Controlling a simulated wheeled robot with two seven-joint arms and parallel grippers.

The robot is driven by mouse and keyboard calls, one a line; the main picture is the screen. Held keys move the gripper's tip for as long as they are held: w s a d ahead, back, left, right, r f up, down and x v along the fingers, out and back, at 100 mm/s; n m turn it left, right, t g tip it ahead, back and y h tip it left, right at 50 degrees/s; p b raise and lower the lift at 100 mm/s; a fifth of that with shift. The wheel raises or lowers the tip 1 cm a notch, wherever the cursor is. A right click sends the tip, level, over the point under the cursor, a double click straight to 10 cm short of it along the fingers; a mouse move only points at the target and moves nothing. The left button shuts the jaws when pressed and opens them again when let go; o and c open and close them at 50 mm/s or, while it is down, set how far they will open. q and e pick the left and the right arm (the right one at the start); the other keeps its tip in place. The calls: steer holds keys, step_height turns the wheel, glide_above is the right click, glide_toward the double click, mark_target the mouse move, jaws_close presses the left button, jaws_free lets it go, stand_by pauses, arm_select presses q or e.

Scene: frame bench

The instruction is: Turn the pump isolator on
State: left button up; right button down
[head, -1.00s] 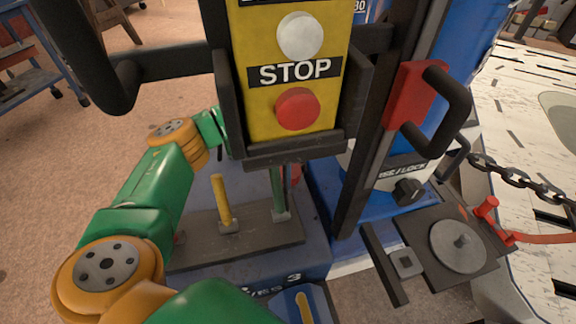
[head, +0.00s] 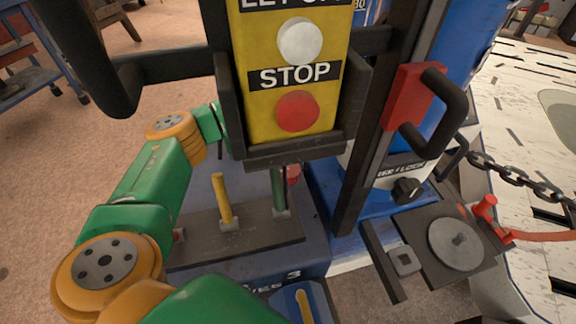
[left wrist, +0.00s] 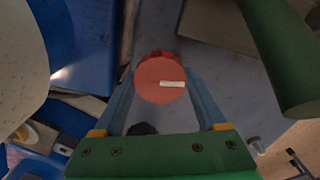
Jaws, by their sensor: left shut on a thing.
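A round red knob (left wrist: 160,80) with a white pointer mark, which looks like the pump isolator, sits in the middle of the left wrist view. Its pointer lies nearly level, toward the right. My left gripper (left wrist: 161,84) has one blue-grey finger on each side of the knob and is shut on it. In the head view a small red part (head: 293,173), possibly the same knob, shows below the yellow button box. My left arm reaches in behind that box, which hides the gripper there. My right gripper is not in view.
The yellow STOP box (head: 295,75) in its black frame hangs in front. A yellow lever (head: 222,200) and a green lever (head: 278,190) stand on a dark plate. A red-and-black handle (head: 425,100), a round disc (head: 457,243) and a chain (head: 510,177) lie to the right.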

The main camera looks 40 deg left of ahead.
mark_target(289, 169)
arm_select(q)
steer(key=shift+m, duration=1)
steer(key=o, duration=1.3)
step_height(289, 169, up, 7)
steer(key=shift+d+r+p, duration=0.1)
steer(key=shift+p, duration=0.25)
